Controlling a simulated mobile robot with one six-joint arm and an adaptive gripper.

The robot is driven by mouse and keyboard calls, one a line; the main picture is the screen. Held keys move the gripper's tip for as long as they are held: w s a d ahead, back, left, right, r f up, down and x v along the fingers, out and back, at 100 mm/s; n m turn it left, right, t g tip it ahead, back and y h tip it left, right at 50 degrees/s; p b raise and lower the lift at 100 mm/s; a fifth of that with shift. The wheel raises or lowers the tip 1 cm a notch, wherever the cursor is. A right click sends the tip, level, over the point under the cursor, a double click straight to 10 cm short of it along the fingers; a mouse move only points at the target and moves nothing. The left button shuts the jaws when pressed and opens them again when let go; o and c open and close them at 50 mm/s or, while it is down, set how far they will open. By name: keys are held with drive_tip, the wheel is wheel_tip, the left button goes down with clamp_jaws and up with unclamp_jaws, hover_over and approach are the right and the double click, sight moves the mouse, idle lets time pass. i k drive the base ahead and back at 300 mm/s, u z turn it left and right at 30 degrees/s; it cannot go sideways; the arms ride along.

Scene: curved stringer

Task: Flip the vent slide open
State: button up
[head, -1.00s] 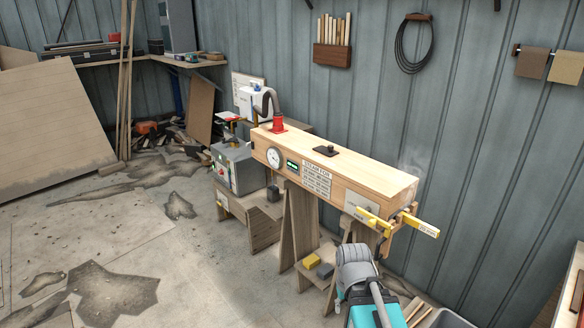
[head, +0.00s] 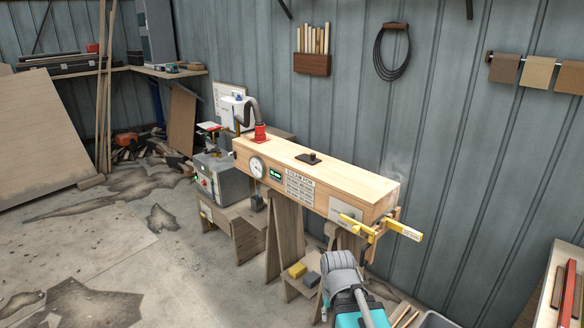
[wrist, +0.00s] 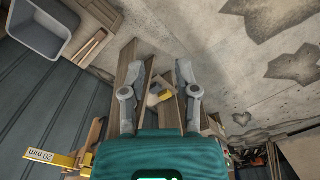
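A long wooden steam box (head: 345,182) stands on trestles against the wall. A small black plate with a knob (head: 309,158) lies on its top and looks like the vent slide; whether it is open or shut is too small to tell. Faint steam rises at the box's right end. My arm is in the lower middle of the head view, in front of the box's right end, and its fingers are hidden there. In the wrist view my gripper (wrist: 160,72) is open and empty, its fingers apart above the floor and trestle boards. The black plate is not in the wrist view.
Yellow bars (head: 405,230) stick out at the box's right end. Yellow and grey blocks (head: 297,270) sit on a low board. The floor at left is open.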

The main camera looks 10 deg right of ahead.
sight(311, 159)
drive_tip(key=k, duration=0.6)
drive_tip(key=z, duration=0.35)
drive_tip(key=i, duration=1.7)
drive_tip(key=u, duration=0.45)
